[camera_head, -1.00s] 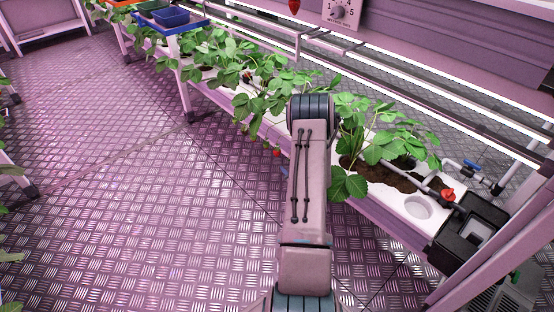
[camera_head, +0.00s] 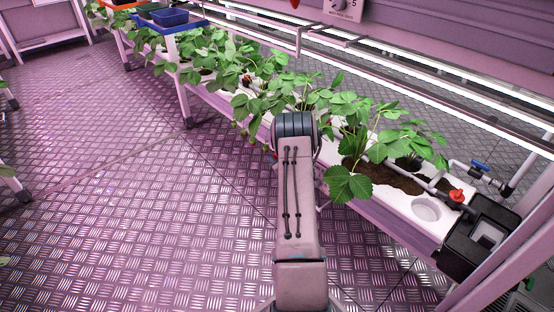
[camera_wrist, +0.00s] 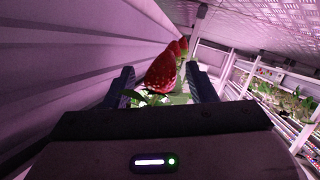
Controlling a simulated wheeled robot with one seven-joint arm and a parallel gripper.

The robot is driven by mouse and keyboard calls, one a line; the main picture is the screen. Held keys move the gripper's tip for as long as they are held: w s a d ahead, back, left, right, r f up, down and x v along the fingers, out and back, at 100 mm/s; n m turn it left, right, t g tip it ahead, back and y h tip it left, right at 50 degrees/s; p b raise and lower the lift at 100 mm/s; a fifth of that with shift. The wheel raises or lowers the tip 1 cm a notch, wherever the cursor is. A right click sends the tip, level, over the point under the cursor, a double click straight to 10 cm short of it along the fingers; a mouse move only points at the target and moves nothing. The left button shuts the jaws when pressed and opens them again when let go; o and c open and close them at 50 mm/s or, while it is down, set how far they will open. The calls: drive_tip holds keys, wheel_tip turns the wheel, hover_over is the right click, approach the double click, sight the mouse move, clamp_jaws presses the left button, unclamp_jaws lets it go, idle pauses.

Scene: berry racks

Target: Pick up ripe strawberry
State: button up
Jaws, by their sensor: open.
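In the wrist view a large red strawberry (camera_wrist: 161,74) hangs between the two fingers of my gripper (camera_wrist: 158,88), which is open. Two smaller red strawberries (camera_wrist: 178,47) show just beyond it. Green leaves and pale stems lie behind and below the fruit. I cannot tell whether a finger touches the berry. In the head view my arm hides the gripper and most fruit. A small, mostly unripe-looking cluster (camera_head: 240,135) hangs at the front edge of the plant row, left of my arm.
A white planter trough (camera_head: 375,195) with strawberry plants (camera_head: 265,80) runs diagonally. A red valve (camera_head: 456,195) and a black box (camera_head: 480,235) stand at its right end. A blue tray (camera_head: 172,18) sits at the back left.

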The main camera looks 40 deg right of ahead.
drive_tip(key=shift+w+d+f, duration=0.1)
drive_tip(key=shift+w+f, duration=0.05)
drive_tip(key=shift+w, duration=0.35)
drive_tip(key=c, duration=0.7)
drive_tip(key=shift+r+p, duration=0.4)
drive_tip(key=shift+p, duration=0.15)
drive_tip(key=s+a+p, duration=0.1)
drive_tip(key=s+p, duration=0.1)
drive_tip(key=s, duration=0.4)
drive_tip(key=s+a+p, duration=0.1)
drive_tip(key=s, duration=0.4)
drive_tip(key=s+a+p, duration=0.2)
drive_tip(key=s, duration=0.4)
drive_tip(key=shift+s+f+p, duration=0.1)
drive_tip(key=shift+s+p, duration=0.2)
drive_tip(key=shift+p, duration=0.05)
drive_tip(key=shift+s+a, duration=0.2)
drive_tip(key=shift+a, duration=2.3)
